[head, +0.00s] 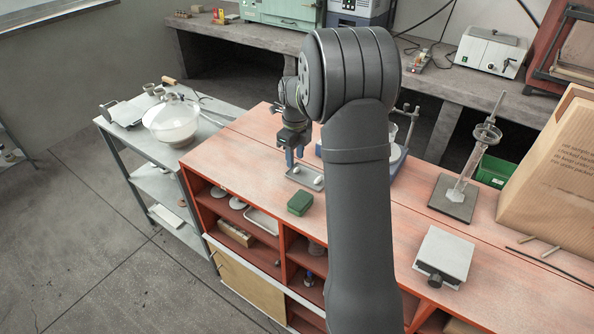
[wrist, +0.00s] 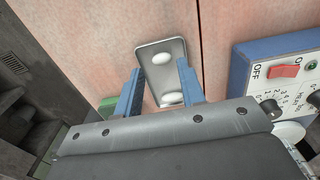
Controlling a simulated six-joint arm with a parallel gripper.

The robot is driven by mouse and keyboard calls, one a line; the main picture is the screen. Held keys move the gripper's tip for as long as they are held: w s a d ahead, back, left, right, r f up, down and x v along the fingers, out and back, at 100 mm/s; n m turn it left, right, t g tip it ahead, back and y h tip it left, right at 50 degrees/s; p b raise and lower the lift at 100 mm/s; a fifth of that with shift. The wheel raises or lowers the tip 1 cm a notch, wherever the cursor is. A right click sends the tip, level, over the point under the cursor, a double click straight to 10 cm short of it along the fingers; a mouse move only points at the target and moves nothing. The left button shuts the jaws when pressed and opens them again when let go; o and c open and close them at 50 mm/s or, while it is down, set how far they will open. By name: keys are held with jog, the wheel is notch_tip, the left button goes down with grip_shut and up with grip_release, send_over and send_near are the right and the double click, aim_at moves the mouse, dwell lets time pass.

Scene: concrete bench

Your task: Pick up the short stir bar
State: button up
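A small grey metal tray (wrist: 152,80) lies on the red bench top; it also shows in the head view (head: 293,176). Two white stir bars lie on it: a rounder, shorter-looking one (wrist: 161,58) toward the tray's upper end in the wrist view, and a wider-looking one (wrist: 172,98) lower down, close to the gripper body. Foreshortening makes their true lengths hard to tell. My gripper (wrist: 159,66) is open with two blue fingers and nothing held. It points down over the tray in the head view (head: 290,158); I cannot tell its exact height.
A green box (head: 300,203) sits in front of the tray. A blue-based device with a red switch (wrist: 285,72) stands close on the right. A glass column stand (head: 457,190), a grey box (head: 443,257) and a paper bag (head: 550,165) are farther right. A side cart (head: 150,140) holds a large bowl.

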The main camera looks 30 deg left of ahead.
aim_at(296, 168)
jog(key=shift+w+d+f, duration=0.1)
jog(key=shift+d+f, duration=0.05)
jog(key=shift+f, duration=1.65)
jog(key=c, duration=0.7)
jog(key=shift+c, duration=0.2)
jog(key=shift+r, duration=0.1)
notch_tip(296, 168, up, 4)
jog(key=w+d+r, duration=0.2)
jog(key=d+r, duration=0.4)
jog(key=d, duration=0.5)
jog(key=shift+w+d+r, duration=0.15)
jog(key=shift+d+r, duration=0.1)
jog(key=shift+r, duration=0.15)
jog(key=shift+w, duration=0.1)
